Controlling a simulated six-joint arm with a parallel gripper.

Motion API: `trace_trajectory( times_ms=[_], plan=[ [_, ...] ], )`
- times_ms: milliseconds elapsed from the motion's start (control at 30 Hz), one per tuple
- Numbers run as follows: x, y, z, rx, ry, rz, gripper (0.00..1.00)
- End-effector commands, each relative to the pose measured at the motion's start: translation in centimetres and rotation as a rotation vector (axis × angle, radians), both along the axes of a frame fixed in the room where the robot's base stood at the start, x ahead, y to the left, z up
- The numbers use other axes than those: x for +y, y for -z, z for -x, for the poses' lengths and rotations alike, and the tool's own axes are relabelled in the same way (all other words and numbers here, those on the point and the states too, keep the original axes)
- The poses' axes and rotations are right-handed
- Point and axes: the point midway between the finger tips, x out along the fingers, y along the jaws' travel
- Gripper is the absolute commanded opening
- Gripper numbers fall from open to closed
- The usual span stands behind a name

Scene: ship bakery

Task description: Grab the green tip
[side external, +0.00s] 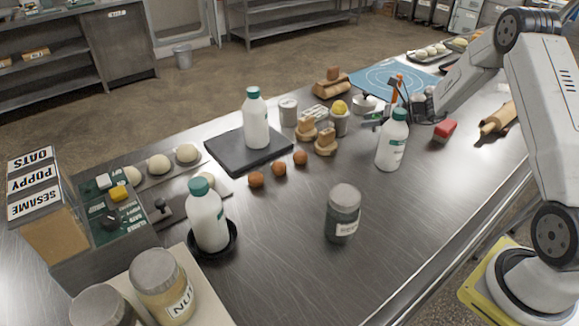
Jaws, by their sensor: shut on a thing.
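My gripper (382,118) is at the far right part of the steel table, low over the top and just behind a white bottle with a green cap (391,142). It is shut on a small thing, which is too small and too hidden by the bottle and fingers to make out. I cannot tell whether it is the green tip. Small coloured pieces, one dark green (97,211) and one yellow (118,194), sit on a dark green panel at the left.
Two more white bottles stand on a dark slab (213,160) and in a black dish (233,240). A dark jar (343,214) stands at front. Brown balls (279,169), a red block (445,130) and a rolling pin (497,119) lie about.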

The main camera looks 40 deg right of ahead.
Motion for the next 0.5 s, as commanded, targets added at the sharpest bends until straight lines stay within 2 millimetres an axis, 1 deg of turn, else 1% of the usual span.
trace_trajectory(
  times_ms=[33, 300, 500],
  plan=[
    [0.0, -0.8, 0.0, -0.003, 0.0, 0.002, 0.0],
    [0.0, -4.7, 0.0, -0.002, 0.0, 0.001, 0.0],
    [0.0, -6.7, 0.0, -0.001, 0.0, 0.0, 0.0]
  ],
)
